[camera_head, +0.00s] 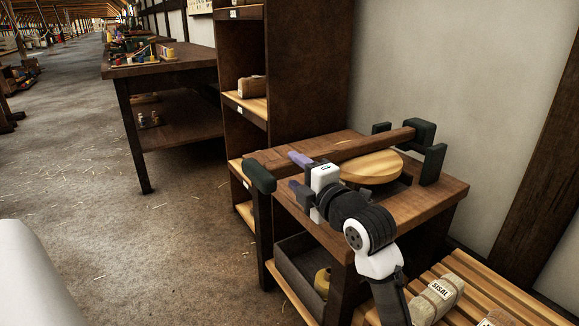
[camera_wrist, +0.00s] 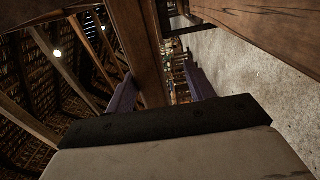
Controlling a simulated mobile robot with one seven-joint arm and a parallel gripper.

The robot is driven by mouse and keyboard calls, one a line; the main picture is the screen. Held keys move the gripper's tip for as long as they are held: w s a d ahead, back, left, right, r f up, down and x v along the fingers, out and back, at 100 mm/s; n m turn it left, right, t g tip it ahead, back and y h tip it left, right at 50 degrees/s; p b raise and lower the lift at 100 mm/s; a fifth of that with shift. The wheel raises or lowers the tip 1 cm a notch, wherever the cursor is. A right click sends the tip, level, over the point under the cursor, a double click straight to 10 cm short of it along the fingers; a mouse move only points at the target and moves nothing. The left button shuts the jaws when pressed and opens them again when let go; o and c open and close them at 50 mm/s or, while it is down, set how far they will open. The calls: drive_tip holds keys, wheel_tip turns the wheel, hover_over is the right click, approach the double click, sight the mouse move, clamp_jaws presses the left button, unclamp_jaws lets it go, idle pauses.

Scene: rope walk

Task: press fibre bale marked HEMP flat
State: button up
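A wooden press stands on a bench (camera_head: 440,192). Its long lever beam (camera_head: 370,146) runs from a dark green grip (camera_head: 259,176) at the left to a dark green bracket (camera_head: 433,163) at the right. A round pale wooden plate (camera_head: 372,167) lies under the beam. My gripper (camera_head: 298,173) is at the beam near its grip end, with purple fingers apart. In the wrist view the beam (camera_wrist: 146,50) passes between the fingers (camera_wrist: 160,90), with a gap on the right. No bale marked HEMP can be made out; whatever is beneath the plate is hidden.
A bale marked SISAL (camera_head: 437,298) lies on a slatted rack (camera_head: 500,291) at front right, beside a partly cut-off bale (camera_head: 497,319). A dark bin (camera_head: 296,262) sits under the bench. A tall shelf (camera_head: 300,70) stands behind. The floor at left is mostly clear.

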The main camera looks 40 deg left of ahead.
drive_tip(key=shift+v, duration=1.75)
